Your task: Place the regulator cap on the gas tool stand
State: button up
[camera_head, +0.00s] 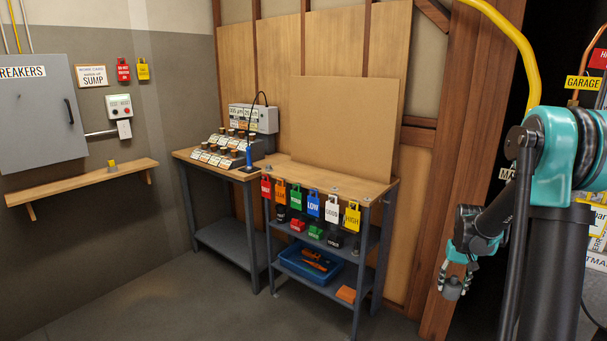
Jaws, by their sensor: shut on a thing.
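The gripper fingers partly hide the cap. A wood-topped stand with grey metal legs (345,184) stands left of the gripper, against the wall. It may be the gas tool stand, but I cannot read a label that says so. Several coloured tags hang along its front edge, and a few small grey items lie on its top. The gripper and cap are apart from it.
A second bench (230,239) with rows of labelled items adjoins the stand's left side. A blue tray (318,276) sits on the stand's lower shelf. A wall shelf (80,184) and breaker box (40,115) are at left. The floor before the benches is clear.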

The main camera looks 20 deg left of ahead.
aim_at(321, 177)
jog(key=i+j, duration=0.1)
jog(key=j, duration=0.35)
jog(key=i+j, duration=0.15)
jog(key=j, duration=0.25)
jog(key=i+j, duration=0.1)
jog(key=j, duration=0.35)
jog(key=i+j, duration=0.15)
jog(key=j, duration=0.3)
jog(key=i+j, duration=0.1)
jog(key=j, duration=0.3)
